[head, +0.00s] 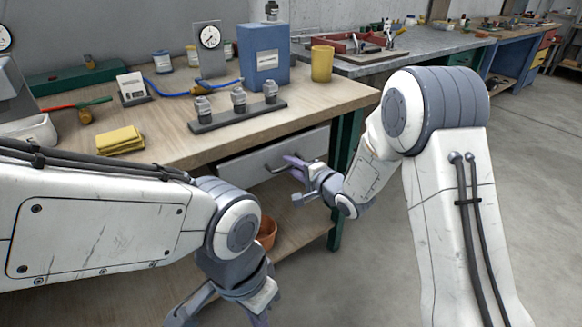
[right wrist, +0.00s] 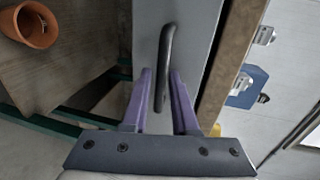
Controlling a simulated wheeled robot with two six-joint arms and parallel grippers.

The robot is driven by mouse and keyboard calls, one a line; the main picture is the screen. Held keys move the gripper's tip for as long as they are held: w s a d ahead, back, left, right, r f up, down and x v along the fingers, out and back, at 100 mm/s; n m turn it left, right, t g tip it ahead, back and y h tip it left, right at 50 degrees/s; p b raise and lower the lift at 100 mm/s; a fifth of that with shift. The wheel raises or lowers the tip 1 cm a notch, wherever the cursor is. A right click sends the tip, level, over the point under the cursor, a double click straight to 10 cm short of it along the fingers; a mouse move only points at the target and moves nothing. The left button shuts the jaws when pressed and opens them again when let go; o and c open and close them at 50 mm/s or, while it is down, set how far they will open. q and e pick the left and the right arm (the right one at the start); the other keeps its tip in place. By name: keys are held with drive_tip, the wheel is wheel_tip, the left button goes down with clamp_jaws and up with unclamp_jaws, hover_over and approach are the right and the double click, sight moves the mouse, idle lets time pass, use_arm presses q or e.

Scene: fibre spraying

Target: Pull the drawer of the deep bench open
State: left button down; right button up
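The deep bench (head: 165,140) has a wooden top and green legs. Its pale grey drawer (head: 240,167) sits under the front edge and looks shut. The drawer's dark bar handle shows in the right wrist view (right wrist: 166,50). My right gripper (head: 294,164) is at the drawer front. In the right wrist view its two purple fingers (right wrist: 161,75) stand apart, one on each side of the handle, with gaps between fingers and bar. My left gripper (head: 228,310) hangs low in front of the bench, its fingertips cut off by the picture's edge.
A lower shelf (head: 290,220) holds a terracotta pot (head: 267,232). On the top are a rack of metal fittings (head: 238,115), a blue box (head: 263,55), a yellow cup (head: 322,63) and yellow cloths (head: 120,140). Open concrete floor (head: 360,270) lies in front and right.

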drive_tip(key=shift+w, duration=0.1)
clamp_jaws()
idle(1.4)
